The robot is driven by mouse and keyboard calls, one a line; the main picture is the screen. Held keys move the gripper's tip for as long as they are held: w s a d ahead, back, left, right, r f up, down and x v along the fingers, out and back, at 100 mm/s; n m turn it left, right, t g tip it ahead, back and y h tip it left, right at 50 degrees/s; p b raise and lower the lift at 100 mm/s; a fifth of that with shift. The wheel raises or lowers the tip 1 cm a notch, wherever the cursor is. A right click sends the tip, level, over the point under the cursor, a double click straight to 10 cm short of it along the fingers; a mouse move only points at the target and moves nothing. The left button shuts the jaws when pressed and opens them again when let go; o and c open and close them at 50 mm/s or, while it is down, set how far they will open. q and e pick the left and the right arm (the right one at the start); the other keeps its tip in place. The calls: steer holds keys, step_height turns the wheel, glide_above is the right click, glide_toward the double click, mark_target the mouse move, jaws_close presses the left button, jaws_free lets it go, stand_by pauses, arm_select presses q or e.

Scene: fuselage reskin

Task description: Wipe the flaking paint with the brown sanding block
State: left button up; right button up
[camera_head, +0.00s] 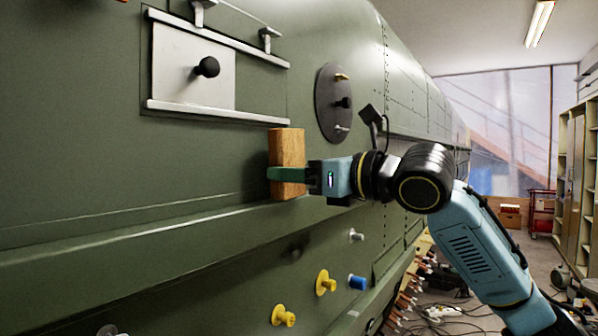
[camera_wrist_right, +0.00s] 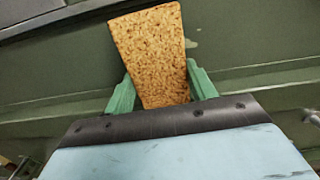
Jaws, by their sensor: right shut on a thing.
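The brown sanding block (camera_head: 288,148) is upright against or very near the green fuselage side, just above a long ledge. My right gripper (camera_head: 286,175) is shut on it, with green fingers around its lower half. In the right wrist view the block (camera_wrist_right: 152,55) stands between the two green fingers (camera_wrist_right: 158,88). A small pale patch (camera_wrist_right: 191,43) shows on the green skin beside the block; I cannot tell if it is flaking paint. No other flaking paint is clear, and the block and gripper hide part of the skin. My left gripper is not in view.
A pale panel (camera_head: 185,75) with a black knob sits between two rails at upper left. A dark oval plate (camera_head: 334,105) with pegs is right of the block. Yellow knobs (camera_head: 325,282) and a blue one (camera_head: 357,282) stick out below the ledge. Cables lie on the floor at right.

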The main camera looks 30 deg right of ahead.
steer(key=shift+p+x, duration=0.85)
steer(key=shift+x, duration=0.15)
steer(key=shift+d, duration=0.15)
steer(key=shift+w+d+p, duration=0.45)
steer(key=shift+d+p, duration=0.05)
steer(key=shift+d, duration=0.6)
steer(key=shift+w+d+p, duration=0.5)
steer(key=shift+d+p, duration=0.05)
steer(key=shift+d, duration=0.55)
steer(key=shift+w+d+p, duration=0.45)
steer(key=shift+d+p, duration=0.05)
steer(key=shift+d, duration=0.6)
steer(key=shift+r+p, duration=0.1)
steer(key=shift+p, duration=0.3)
steer(key=shift+s+a+p, duration=0.1)
steer(key=shift+s+a, duration=0.15)
steer(key=shift+a, duration=0.35)
steer(key=shift+s+a+p, duration=0.1)
steer(key=shift+s+a, duration=0.15)
steer(key=shift+a, duration=0.35)
steer(key=shift+s+a+p, duration=0.1)
steer(key=shift+s+a, duration=0.15)
steer(key=shift+a, duration=0.3)
steer(key=shift+s+a+p, duration=0.35)
steer(key=shift+a, duration=0.5)
steer(key=shift+s+a+p, duration=0.3)
steer(key=shift+s+a, duration=0.05)
steer(key=shift+a, duration=0.5)
